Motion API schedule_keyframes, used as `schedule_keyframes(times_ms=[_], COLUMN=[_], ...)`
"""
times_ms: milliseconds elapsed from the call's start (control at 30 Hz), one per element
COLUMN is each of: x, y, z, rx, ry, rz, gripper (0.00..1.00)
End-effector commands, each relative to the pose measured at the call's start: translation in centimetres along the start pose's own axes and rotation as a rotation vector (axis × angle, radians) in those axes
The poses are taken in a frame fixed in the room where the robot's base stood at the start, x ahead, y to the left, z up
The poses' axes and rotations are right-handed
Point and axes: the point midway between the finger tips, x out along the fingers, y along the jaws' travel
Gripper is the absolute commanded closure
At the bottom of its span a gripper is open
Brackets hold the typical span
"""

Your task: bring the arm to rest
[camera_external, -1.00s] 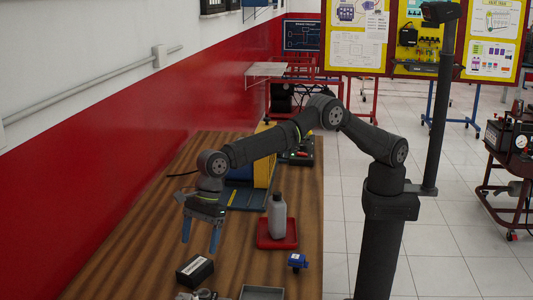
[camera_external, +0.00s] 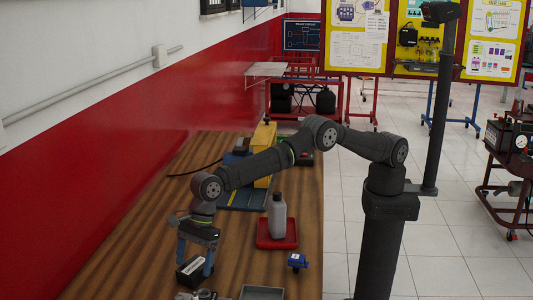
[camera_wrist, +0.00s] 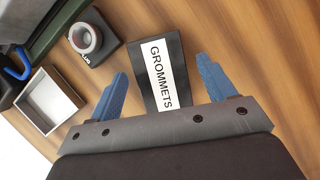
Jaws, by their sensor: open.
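My gripper (camera_external: 194,266) is open, with two blue fingers pointing down over the near part of the wooden bench. A black box (camera_external: 194,271) with a white label is at the fingers. In the wrist view the box (camera_wrist: 158,75) reads GROMMETS and appears between the two open fingers (camera_wrist: 162,66). I cannot tell whether the fingers touch it or how far down beside it they reach. My arm is stretched out over the bench, bent at the elbow.
A grey bottle (camera_external: 278,215) stands on a red tray (camera_external: 277,242). A small blue part (camera_external: 297,261) lies nearby. A grey open tray (camera_external: 262,292) and a metal part (camera_external: 200,295) sit at the near edge. The bench's left side (camera_external: 120,260) is clear.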

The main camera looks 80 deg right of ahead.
Motion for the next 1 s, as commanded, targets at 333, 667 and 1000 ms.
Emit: schedule_keyframes(times_ms=[333,667,1000], x=[-5.0,-9.9,-13.3], y=[-2.5,-5.9,-9.0], z=[-1.5,-4.5,-9.2], rx=[0.003,0.003,-0.037], ry=[0.002,0.002,0.010], rz=[-0.001,-0.001,0.017], gripper=[0.24,0.24,0.24])
